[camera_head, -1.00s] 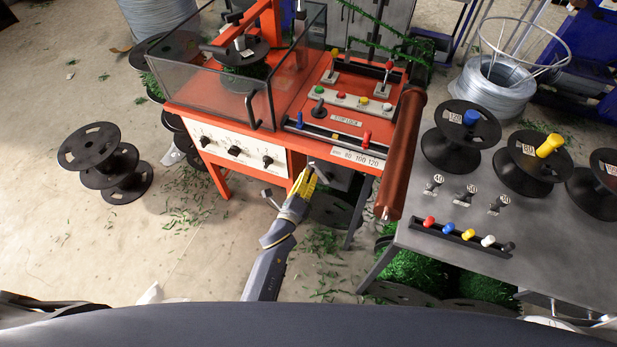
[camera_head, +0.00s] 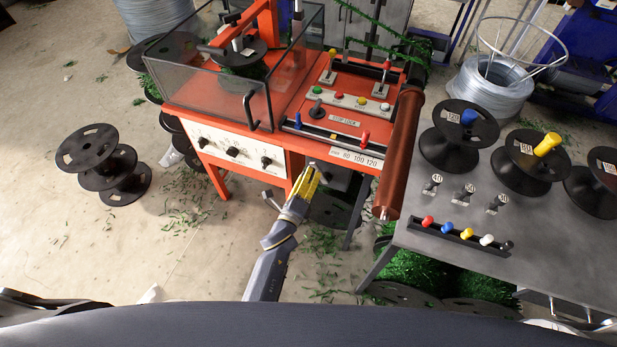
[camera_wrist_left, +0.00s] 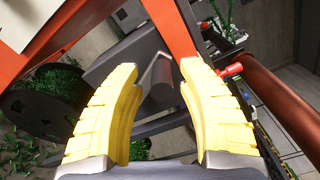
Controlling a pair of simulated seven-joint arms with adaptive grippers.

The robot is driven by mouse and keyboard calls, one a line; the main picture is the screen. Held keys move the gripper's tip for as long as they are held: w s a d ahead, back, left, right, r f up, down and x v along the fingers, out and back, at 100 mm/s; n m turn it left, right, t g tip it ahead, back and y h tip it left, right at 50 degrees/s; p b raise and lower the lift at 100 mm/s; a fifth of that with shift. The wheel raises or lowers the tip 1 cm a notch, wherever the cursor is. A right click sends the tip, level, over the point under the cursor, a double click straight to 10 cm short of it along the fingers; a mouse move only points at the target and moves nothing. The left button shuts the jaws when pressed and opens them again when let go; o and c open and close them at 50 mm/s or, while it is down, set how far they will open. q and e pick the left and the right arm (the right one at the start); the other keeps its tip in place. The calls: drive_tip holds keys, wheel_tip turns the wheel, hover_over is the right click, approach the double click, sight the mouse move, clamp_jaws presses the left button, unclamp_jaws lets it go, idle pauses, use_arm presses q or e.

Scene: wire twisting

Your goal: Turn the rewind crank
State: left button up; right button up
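The crank appears to be the dark round handle (camera_wrist_left: 165,85) on a bent grey arm in the left wrist view. It stands between the two yellow fingers of my left gripper (camera_wrist_left: 160,75), with gaps visible beside it. The fingers are open and do not appear to be closed on it. In the head view my left gripper (camera_head: 312,178) is below the front of the orange machine (camera_head: 220,108), near its front leg. The crank is mostly hidden there by the fingers. My right gripper is in neither view.
The machine's white knob panel (camera_head: 236,149) is left of the gripper, and a copper-coloured roller (camera_head: 399,155) is to its right. A grey table (camera_head: 480,235) with black spools stands at the right. Stacked black spools (camera_head: 103,165) stand on the floor at left.

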use_arm(q)
drive_tip(key=v, duration=1.2)
drive_tip(key=shift+o, duration=0.5)
idle(1.1)
